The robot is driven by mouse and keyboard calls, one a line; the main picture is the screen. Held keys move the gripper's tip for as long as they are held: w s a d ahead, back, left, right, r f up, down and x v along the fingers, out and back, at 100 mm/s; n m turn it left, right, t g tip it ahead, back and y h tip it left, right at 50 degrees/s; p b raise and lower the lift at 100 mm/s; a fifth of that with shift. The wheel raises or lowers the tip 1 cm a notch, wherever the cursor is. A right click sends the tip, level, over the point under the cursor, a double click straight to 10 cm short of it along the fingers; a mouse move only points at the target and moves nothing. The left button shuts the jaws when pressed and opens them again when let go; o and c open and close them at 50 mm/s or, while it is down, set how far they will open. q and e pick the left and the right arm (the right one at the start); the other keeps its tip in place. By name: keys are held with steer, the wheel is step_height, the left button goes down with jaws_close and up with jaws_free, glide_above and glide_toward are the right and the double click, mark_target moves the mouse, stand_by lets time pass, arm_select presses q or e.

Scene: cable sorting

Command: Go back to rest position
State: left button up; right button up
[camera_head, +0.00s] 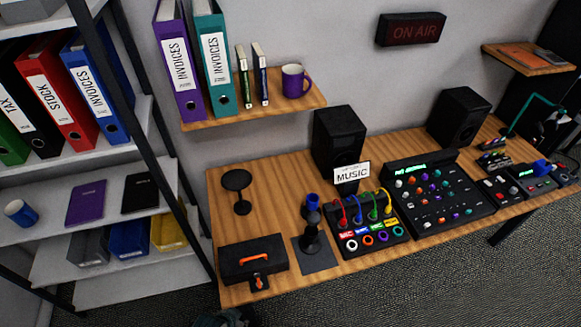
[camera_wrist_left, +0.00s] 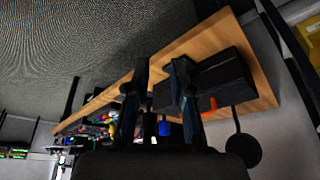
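My left gripper (camera_wrist_left: 162,75) shows in the left wrist view with its two dark fingers apart and nothing visible between them. In the head view only a dark part of my left gripper (camera_head: 224,318) shows at the bottom edge, in front of the desk. A black cable panel (camera_head: 368,243) on the wooden desk (camera_head: 275,180) carries red, blue, green and yellow cables, with coloured ring sockets along its front. The gripper is clear of these things. My right gripper is in neither view.
A black case (camera_head: 253,258) with an orange handle lies at the desk's front left. A dark stand (camera_head: 311,240) with a blue top is beside the panel. A metal shelf (camera_head: 75,235) rises at the left.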

arm_select(q)
steer(key=s+a+f+n+y, duration=0.1)
steer(key=s+a+n+y, duration=0.1)
steer(key=s+a+n, duration=0.35)
step_height(320, 180, down, 28)
steer(key=s+m+g, duration=0.1)
steer(key=s+g, duration=0.1)
steer(key=s+a+f, duration=0.3)
steer(key=s+f, duration=1)
steer(key=s, duration=0.3)
steer(key=shift+s+a+f+g, duration=0.15)
steer(key=shift+a+f+g, duration=0.05)
steer(key=shift+f+g, duration=0.2)
steer(key=shift+m, duration=0.25)
